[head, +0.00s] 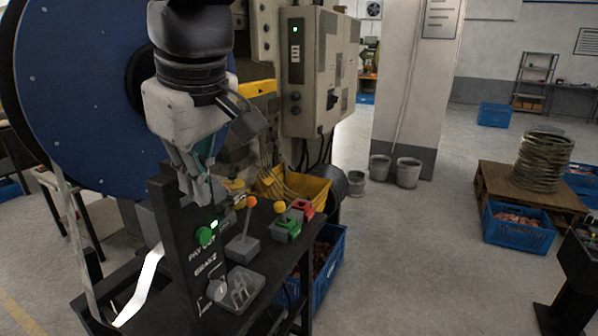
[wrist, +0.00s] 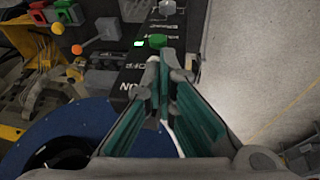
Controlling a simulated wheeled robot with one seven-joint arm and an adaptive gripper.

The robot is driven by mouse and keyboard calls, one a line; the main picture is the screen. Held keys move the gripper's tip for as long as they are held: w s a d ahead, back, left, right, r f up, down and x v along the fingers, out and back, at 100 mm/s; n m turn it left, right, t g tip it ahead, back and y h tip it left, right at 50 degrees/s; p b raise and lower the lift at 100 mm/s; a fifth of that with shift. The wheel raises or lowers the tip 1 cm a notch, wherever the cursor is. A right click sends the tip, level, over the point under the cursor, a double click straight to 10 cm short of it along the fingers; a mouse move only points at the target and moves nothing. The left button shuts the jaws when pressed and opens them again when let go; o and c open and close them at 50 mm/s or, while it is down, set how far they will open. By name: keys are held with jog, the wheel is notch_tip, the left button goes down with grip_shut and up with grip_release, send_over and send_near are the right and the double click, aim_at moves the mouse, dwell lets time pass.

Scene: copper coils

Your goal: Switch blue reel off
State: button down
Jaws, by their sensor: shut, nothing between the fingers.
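The blue reel (head: 80,90) is the large disc at the left in the head view; its blue face (wrist: 70,130) shows at the lower left in the wrist view. A black control panel (head: 178,240) stands in front of it, with a green knob (head: 204,236) and a lit green lamp (head: 214,224). In the wrist view the knob (wrist: 158,41) and lamp (wrist: 139,44) lie just beyond my fingertips. My gripper (head: 200,195) is shut and empty, at the panel's upper end. The fingers hide the part beside that lettering; contact cannot be told.
A yellow bin (head: 305,190) and grey machine cabinet (head: 310,75) stand behind.

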jog(key=shift+s+d+f+t+y+b, duration=0.1)
jog(key=shift+d+f+t+y+b, duration=0.25)
jog(key=shift+b, duration=0.6)
jog(key=shift+d+f+g+y+b, duration=0.1)
jog(key=shift+f+y+b, duration=0.15)
jog(key=shift+y+b, duration=0.5)
jog(key=shift+s+d+t+y+b, duration=0.15)
jog(key=shift+t+y+b, duration=0.45)
jog(key=shift+b, duration=1.35)
jog(key=shift+s+d+t+y+b, duration=0.1)
jog(key=shift+d+t+y+b, duration=0.15)
jog(key=shift+y+b, duration=1.2)
jog(key=shift+h+b, duration=0.45)
jog(key=shift+h, duration=0.1)
